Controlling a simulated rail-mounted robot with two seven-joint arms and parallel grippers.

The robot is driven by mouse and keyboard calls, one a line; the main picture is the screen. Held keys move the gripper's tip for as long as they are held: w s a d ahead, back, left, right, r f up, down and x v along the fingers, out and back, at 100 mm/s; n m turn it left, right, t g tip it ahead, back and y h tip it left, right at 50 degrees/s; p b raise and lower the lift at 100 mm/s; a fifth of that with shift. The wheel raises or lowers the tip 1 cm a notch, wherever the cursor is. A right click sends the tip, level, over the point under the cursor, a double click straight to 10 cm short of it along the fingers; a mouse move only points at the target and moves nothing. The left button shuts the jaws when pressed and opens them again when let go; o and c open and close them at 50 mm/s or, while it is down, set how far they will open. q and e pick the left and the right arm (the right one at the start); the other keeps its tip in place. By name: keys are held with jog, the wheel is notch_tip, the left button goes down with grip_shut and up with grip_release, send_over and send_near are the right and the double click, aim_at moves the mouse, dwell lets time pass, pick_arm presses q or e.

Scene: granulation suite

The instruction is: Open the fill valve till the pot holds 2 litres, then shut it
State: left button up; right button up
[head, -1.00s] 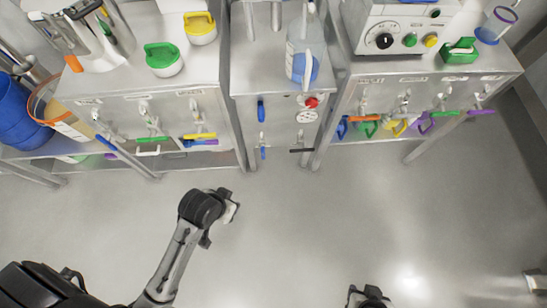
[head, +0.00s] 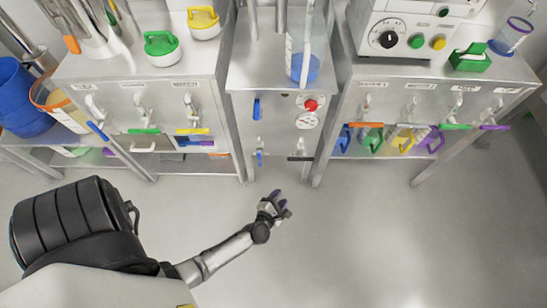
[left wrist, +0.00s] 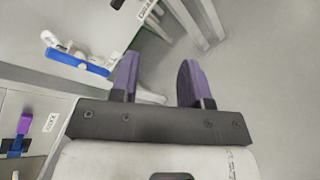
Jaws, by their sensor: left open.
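A clear vessel with blue liquid in its bottom (head: 305,68) stands on the middle steel cabinet; I cannot tell for sure that it is the pot, and its level marks are unreadable. On that cabinet's front are an upright blue lever (head: 257,109), a lower blue lever (head: 259,158) and a level black lever (head: 300,159). Which one is the fill valve I cannot tell. My left gripper (head: 280,205) is open and empty, below and in front of the cabinet, apart from the levers. Its purple fingers (left wrist: 158,82) are spread in the left wrist view. My right gripper is out of view.
The middle cabinet also carries a red knob (head: 311,105) and a round gauge (head: 308,121). Side cabinets hold several coloured valve levers, such as a green one (head: 143,131) and an orange one (head: 366,125). A blue-handled valve (left wrist: 78,63) shows in the left wrist view. The floor is clear.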

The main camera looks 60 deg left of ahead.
aim_at(259, 157)
pick_arm(q)
jog(key=s+a+r+n+g+y, duration=0.4)
jog(key=a+n+y, duration=0.4)
jog(key=n, duration=0.8)
jog(key=shift+t+y, duration=0.3)
jog(key=b+x, duration=0.3)
jog(key=x, duration=0.9)
jog(key=shift+f+b, duration=0.15)
jog(key=shift+b, duration=0.2)
jog(key=shift+w, duration=0.1)
grip_shut()
